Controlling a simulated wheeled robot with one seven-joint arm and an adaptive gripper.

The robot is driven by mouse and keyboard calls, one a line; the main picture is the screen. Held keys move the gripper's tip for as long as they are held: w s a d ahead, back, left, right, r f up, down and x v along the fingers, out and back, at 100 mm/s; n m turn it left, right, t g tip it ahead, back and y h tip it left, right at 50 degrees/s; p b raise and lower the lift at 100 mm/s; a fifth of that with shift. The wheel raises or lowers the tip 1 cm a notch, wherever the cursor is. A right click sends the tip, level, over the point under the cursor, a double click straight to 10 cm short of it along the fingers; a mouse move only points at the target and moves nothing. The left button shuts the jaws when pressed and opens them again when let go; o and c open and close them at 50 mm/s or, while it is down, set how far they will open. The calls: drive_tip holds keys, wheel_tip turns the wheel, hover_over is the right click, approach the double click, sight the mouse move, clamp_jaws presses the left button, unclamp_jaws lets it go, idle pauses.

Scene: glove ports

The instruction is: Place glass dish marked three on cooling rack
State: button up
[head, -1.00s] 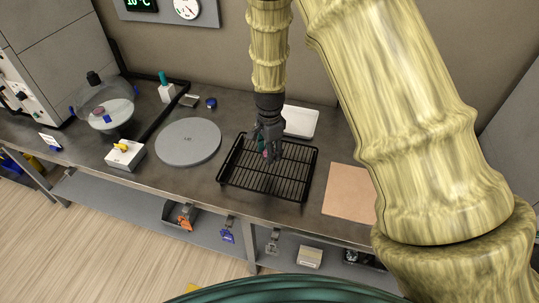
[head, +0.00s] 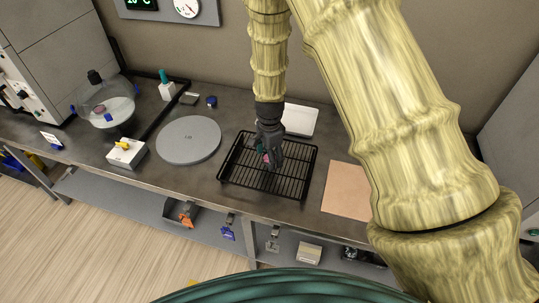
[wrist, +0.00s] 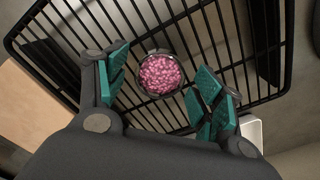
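The small round glass dish (wrist: 161,74) holds pink beads and sits on the bars of the black cooling rack (wrist: 232,48). No mark on the dish can be read. My gripper (wrist: 158,84) is open around the dish in the wrist view, its teal pads on either side with gaps showing between pads and glass. In the head view my gripper (head: 268,148) points down over the middle of the rack (head: 260,189), and a small pink patch of the dish (head: 266,158) shows beside the fingers, which hide the rest.
A grey round plate (head: 188,140) lies left of the rack, a tan board (head: 346,191) right of it, and a white tray (head: 299,120) behind it. A glass vessel (head: 118,98) and a small box with a yellow knob (head: 125,153) stand further left.

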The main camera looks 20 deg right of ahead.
wheel_tip(320, 180, up, 12)
drive_tip(key=b, duration=0.3)
drive_tip(key=shift+r, duration=0.15)
idle(0.6)
drive_tip(key=shift+r, duration=0.1)
